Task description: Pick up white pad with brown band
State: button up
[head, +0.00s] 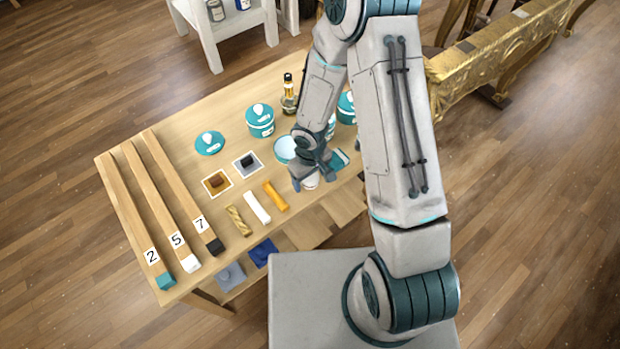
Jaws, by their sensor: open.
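My gripper (311,178) points down over the right part of the wooden table, with its fingers apart. A small whitish thing (311,184) shows low between the fingers; it may be the white pad with brown band, but the gripper hides most of it and I cannot make out a band. I cannot tell whether the fingers touch it.
Left of my gripper lie an orange stick (275,196), a white stick (257,207) and a gold twisted stick (238,221). Teal-lidded tubs (260,121) and a dark bottle (288,92) stand behind. Numbered wooden bars (150,215) line the table's left side.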

aim_at(315, 178)
jog(key=c, duration=1)
jog(key=shift+r, duration=0.1)
jog(key=shift+r, duration=0.55)
jog(key=r, duration=0.2)
jog(key=d+r, duration=0.1)
jog(key=shift+s+d+r, duration=0.1)
jog(key=shift+s+r, duration=0.15)
jog(key=shift+r, duration=0.05)
jog(key=s+d+r, duration=0.1)
jog(key=d+r, duration=0.1)
jog(key=d, duration=0.1)
jog(key=s+d+r+p, duration=0.1)
jog(key=s+d+r, duration=0.1)
jog(key=d, duration=0.1)
jog(key=s+d+r+p, duration=0.1)
jog(key=d+r, duration=0.1)
jog(key=d, duration=0.1)
jog(key=shift+s+d, duration=0.1)
jog(key=shift+s, duration=0.3)
